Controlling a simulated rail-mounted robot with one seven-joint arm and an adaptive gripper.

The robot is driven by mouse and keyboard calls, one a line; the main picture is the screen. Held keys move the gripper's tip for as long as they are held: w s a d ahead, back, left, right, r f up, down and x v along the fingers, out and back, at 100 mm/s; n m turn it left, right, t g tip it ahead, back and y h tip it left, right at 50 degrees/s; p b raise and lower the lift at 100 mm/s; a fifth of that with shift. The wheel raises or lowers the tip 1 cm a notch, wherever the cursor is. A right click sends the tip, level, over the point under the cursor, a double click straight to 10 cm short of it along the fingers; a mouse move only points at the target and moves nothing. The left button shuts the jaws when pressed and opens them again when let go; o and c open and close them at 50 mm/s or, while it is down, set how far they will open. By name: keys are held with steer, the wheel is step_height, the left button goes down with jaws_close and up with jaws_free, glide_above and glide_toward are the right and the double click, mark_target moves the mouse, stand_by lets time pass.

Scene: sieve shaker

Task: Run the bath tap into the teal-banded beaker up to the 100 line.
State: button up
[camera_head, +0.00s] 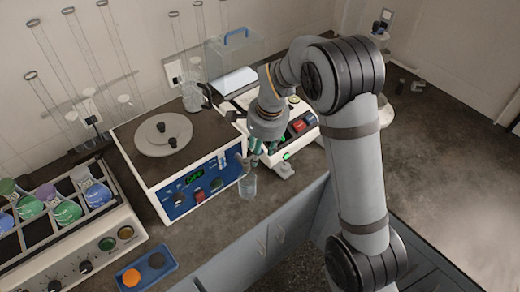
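The bath is a box with a brown top (122,130), a round lid and a blue front panel (196,190) with a lit green display. A small clear glass vessel (248,185), apparently the beaker, shows just right of the panel. I cannot make out its band, its lines or any water in it. My gripper (257,156) points down at the vessel's upper end, with teal parts around its fingers. The fingers overlap the vessel in the picture, and I cannot tell whether they grip it. The bath's tap is not clearly visible near the panel's right edge.
A rack of flasks with coloured liquids (65,209) stands at the left. A blue tray with an orange and a dark disc (148,269) lies at the front. A white device with a red switch (304,122) is behind my gripper. The right bench is mostly clear.

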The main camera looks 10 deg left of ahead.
step_height(320, 180, up, 12)
steer(key=s+d, duration=0.1)
steer(key=d, duration=0.1)
steer(key=shift+s, duration=0.2)
steer(key=shift+f, duration=0.15)
stand_by(0.4)
